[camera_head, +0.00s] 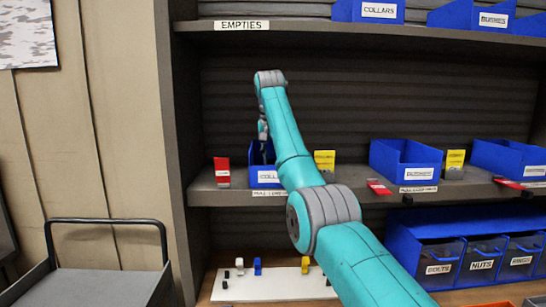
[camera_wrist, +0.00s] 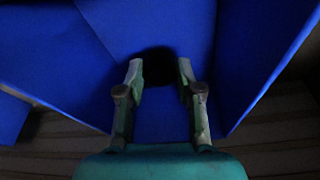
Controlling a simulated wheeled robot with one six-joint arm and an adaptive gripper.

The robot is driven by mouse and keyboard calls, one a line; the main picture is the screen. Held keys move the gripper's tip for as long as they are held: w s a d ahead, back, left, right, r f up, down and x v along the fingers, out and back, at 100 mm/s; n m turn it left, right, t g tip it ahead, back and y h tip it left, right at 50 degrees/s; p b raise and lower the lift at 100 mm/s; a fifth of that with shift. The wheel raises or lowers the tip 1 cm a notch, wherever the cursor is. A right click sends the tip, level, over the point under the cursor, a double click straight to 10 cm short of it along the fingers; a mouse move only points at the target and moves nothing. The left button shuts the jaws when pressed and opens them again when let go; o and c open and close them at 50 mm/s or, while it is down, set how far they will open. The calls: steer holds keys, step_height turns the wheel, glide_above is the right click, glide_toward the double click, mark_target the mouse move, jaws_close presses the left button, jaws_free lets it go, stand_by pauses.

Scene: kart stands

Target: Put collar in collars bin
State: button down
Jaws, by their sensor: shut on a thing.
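My gripper (camera_head: 264,152) points down at this bin's opening in the head view. In the wrist view my gripper (camera_wrist: 158,72) is shut on a dark piece, the collar (camera_wrist: 158,58), held between the fingertips. Blue bin walls (camera_wrist: 110,30) surround the fingers there. The collar's full shape is lost in shadow, and it cannot be made out in the head view. I cannot tell whether it touches the bin floor.
A red card (camera_head: 222,172) and a yellow card (camera_head: 324,160) stand on either side of the bin. Another blue bin (camera_head: 405,172) is further right. The top shelf (camera_head: 330,30) runs above. A white board (camera_head: 270,287) with several small pieces lies below.

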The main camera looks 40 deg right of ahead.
steer(key=shift+f, duration=0.35)
steer(key=c, duration=0.7)
jaws_free()
steer(key=shift+c, duration=0.2)
